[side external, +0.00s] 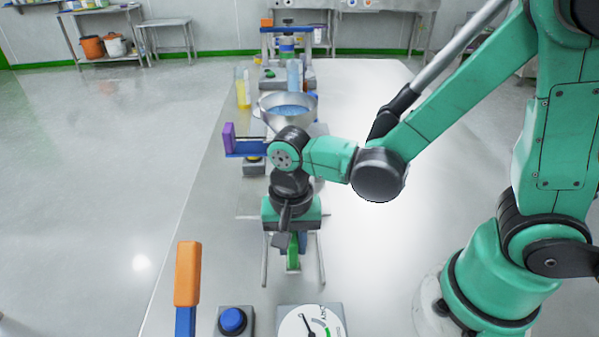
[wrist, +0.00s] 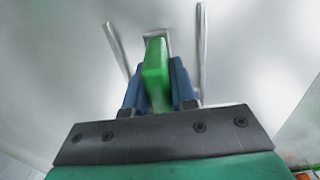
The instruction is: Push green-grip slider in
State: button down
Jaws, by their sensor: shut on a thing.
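The green grip (side external: 293,258) of the slider shows below my wrist in the side external view, between two thin metal rails. In the wrist view the green grip (wrist: 156,75) stands between the two blue fingers of my gripper (wrist: 158,88), which are shut on it. A metal frame end (wrist: 157,34) shows just beyond the grip, with a rail on each side. My gripper (side external: 293,245) points down at the table in the side external view and hides part of the slider and its mount.
A purple-handled slider (side external: 229,138) and a metal bowl of blue material (side external: 287,108) stand behind my gripper. In front are an orange handle (side external: 187,274), a blue button (side external: 232,321) and a round dial (side external: 312,323). The table's right part (side external: 365,250) is clear.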

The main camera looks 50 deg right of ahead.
jog(key=w+d, duration=0.5)
jog(key=shift+w+d, duration=0.2)
jog(key=shift+w, duration=0.05)
jog(key=c, duration=0.7)
grip_release()
jog(key=shift+s, duration=0.1)
jog(key=shift+r, duration=2.85)
jog(key=shift+r, duration=0.1)
